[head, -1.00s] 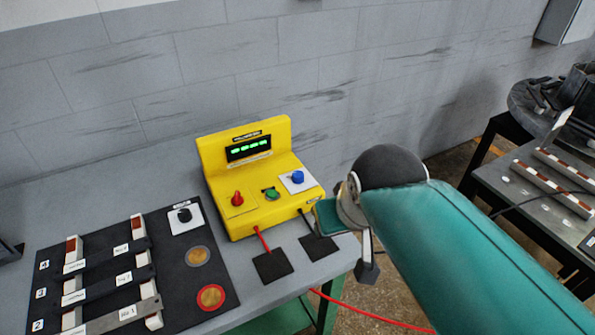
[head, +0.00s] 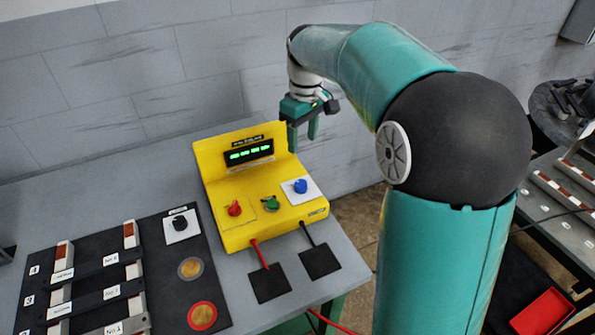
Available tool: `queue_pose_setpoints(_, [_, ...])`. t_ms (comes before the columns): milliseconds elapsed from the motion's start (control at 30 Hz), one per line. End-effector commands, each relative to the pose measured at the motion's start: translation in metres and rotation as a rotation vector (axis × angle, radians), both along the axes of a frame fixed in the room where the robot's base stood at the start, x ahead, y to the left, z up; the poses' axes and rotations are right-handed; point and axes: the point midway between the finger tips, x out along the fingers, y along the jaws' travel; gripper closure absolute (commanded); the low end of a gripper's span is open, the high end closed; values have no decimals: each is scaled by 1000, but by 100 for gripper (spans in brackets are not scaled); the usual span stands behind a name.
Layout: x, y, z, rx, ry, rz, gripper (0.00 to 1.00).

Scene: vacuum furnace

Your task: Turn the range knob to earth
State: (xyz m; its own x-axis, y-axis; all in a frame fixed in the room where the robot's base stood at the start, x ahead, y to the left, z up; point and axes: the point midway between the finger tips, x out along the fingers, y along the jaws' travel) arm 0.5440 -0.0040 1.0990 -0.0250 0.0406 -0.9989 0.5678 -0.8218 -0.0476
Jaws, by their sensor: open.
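A yellow meter box (head: 240,190) with a lit green display stands on the grey bench. Its front carries a red knob (head: 234,208), a green knob (head: 271,203) and a blue knob (head: 301,186) on a white plate. A black knob (head: 180,222) sits on a white plate on the black board to the left. The labels are too small to read, so I cannot tell which is the range knob or its setting. My gripper (head: 303,136) is open and empty, fingers down, above the back right of the meter box, apart from all knobs.
A red lead (head: 261,254) and a black lead (head: 306,235) run from the box to black pads. The black board (head: 160,275) holds labelled bars and two round discs. A block wall (head: 150,75) stands behind. Another table (head: 560,210) is at the right.

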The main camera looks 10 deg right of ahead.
Motion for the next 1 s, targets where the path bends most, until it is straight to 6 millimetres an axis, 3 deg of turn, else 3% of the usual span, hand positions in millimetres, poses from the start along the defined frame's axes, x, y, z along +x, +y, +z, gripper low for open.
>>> queue_pose_setpoints(267, [-1, 1, -21, 2, 9, 6, 47])
queue_pose_setpoints(800, [-2, 5, -122, 1, 10, 7, 47])
queue_pose_setpoints(1000, [-1, 5, -138, 1, 7, 7, 47])
